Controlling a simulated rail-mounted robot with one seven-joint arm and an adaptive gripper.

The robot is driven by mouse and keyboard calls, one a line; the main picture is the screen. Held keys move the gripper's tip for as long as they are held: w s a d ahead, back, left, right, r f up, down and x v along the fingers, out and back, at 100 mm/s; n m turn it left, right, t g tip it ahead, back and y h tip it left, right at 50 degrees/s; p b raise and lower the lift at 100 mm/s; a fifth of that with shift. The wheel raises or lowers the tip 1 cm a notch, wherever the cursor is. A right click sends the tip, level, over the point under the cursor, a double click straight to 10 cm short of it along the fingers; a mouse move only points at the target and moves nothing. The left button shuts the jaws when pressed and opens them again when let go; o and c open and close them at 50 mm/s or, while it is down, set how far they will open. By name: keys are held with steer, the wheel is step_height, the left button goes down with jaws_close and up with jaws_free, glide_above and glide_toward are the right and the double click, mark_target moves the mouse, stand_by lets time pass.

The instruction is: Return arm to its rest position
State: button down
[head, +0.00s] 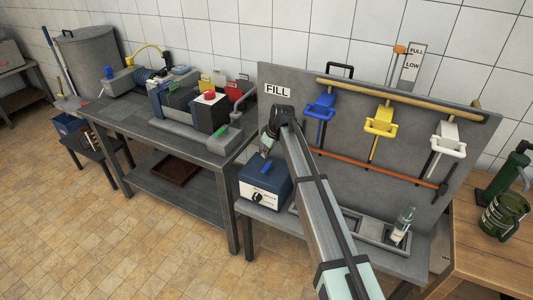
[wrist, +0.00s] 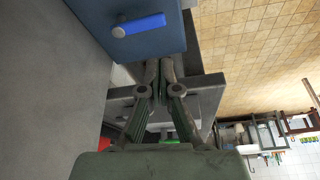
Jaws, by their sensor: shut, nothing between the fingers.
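My arm reaches up from the bottom of the head view and bends over at its top. My gripper (head: 266,150) hangs at its end, pointing down, in front of the grey FILL panel (head: 300,120). It appears just above a blue box (head: 280,190) with a black knob and a blue lever (head: 265,168). In the wrist view my gripper (wrist: 160,68) has its fingers together, with nothing between them. The blue box (wrist: 160,45) and its lever (wrist: 140,25) are close by at the top. I cannot tell the exact gap between fingers and box.
The panel carries blue (head: 320,107), yellow (head: 381,121) and white (head: 448,139) clamps. A clear bottle (head: 402,224) stands in the tray below. A grey bench (head: 125,122) with equipment stands left. A wooden table (head: 490,240) with green vessels stands right. Tiled floor is open at lower left.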

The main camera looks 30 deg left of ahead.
steer(key=s+d+f+m+g+h, duration=0.1)
steer(key=s+d+f+m, duration=0.2)
steer(key=s+d+f, duration=0.6)
steer(key=s+d+f+m+g+h, duration=0.1)
steer(key=s+d+f+m, duration=0.4)
steer(key=d+f, duration=0.8)
steer(key=s+d+f+m+h, duration=0.1)
steer(key=s+d+f+m, duration=0.1)
steer(key=s+d+f, duration=0.9)
steer(key=s+d+f+m+g, duration=0.2)
steer(key=s+d+g, duration=0.1)
steer(key=s+d, duration=0.9)
steer(key=s+d+f+m+g, duration=0.2)
steer(key=s+d, duration=0.9)
steer(key=s, duration=0.6)
steer(key=shift+s+d+f+m+g+h, duration=0.35)
steer(key=shift+f+m, duration=0.25)
steer(key=shift+f, duration=0.25)
